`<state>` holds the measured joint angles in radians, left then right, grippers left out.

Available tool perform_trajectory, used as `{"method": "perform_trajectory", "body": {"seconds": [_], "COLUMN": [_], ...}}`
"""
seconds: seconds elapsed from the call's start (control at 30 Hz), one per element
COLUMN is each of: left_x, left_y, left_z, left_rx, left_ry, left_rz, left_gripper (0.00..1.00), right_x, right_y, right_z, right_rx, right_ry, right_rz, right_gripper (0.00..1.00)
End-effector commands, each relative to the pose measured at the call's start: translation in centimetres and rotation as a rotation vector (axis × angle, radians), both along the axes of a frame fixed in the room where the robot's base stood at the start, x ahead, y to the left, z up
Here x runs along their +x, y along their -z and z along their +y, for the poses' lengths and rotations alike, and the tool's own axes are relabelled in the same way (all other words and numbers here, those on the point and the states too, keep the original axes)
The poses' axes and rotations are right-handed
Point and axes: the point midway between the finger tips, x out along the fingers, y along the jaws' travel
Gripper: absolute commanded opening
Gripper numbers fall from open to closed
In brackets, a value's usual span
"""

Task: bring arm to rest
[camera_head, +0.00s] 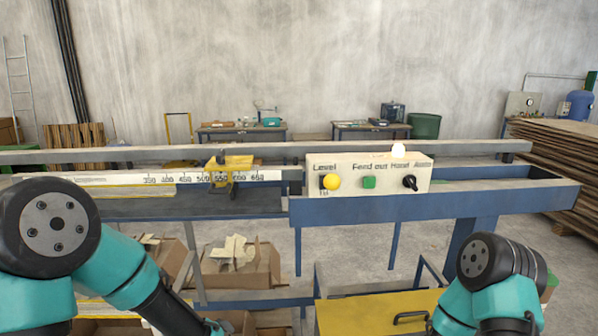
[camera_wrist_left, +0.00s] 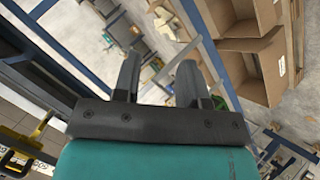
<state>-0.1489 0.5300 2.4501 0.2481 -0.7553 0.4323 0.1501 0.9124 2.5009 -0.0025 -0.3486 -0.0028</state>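In the head view my left arm (camera_head: 118,262) comes in at the lower left and reaches down toward the bottom edge; its gripper is cut off or hidden there. In the left wrist view my left gripper (camera_wrist_left: 160,85) has its two fingers apart with nothing between them, above the floor beside blue frame bars. My right arm (camera_head: 490,285) is at the lower right of the head view; its gripper is out of the picture. The control box (camera_head: 368,180) has a yellow button (camera_head: 332,182), a green button (camera_head: 369,182) and a black knob (camera_head: 410,183).
A blue rail frame (camera_head: 430,207) with a number scale (camera_head: 215,178) crosses the view. Cardboard boxes (camera_head: 238,265) stand below it, and also show in the wrist view (camera_wrist_left: 245,60). A yellow panel (camera_head: 375,312) lies near my right arm. Stacked boards (camera_head: 570,165) stand at right.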

Motion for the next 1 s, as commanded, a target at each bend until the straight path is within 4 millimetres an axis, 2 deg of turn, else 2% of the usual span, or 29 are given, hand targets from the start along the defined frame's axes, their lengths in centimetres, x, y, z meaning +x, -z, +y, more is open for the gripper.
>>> {"method": "perform_trajectory", "body": {"seconds": [0.03,0.2,0.3,0.43,0.53,0.63,1.0], "left_x": [-1.0,-5.5,-8.9,-13.1,-15.5,-16.6,-16.7], "left_y": [3.0,11.4,15.7,19.9,21.7,22.4,22.5], "left_z": [0.4,1.4,1.8,2.1,2.2,2.2,2.2], "left_rx": [0.036,0.125,0.151,0.157,0.152,0.148,0.148], "left_ry": [0.044,0.232,0.355,0.503,0.583,0.624,0.630], "left_rz": [0.077,0.308,0.438,0.572,0.633,0.661,0.663], "left_gripper": [0.39,0.39,0.39,0.39,0.39,0.39,0.39], "right_x": [0.0,0.0,0.0,0.0,0.0,0.0,0.0], "right_y": [0.0,0.0,0.0,0.0,0.0,0.0,0.0], "right_z": [0.0,0.0,0.0,0.0,0.0,0.0,0.0], "right_rx": [0.000,0.000,0.000,0.000,0.000,0.000,0.000], "right_ry": [0.000,0.000,0.000,0.000,0.000,0.000,0.000], "right_rz": [0.000,0.000,0.000,0.000,0.000,0.000,0.000], "right_gripper": [0.43,0.43,0.43,0.43,0.43,0.43,0.43]}}
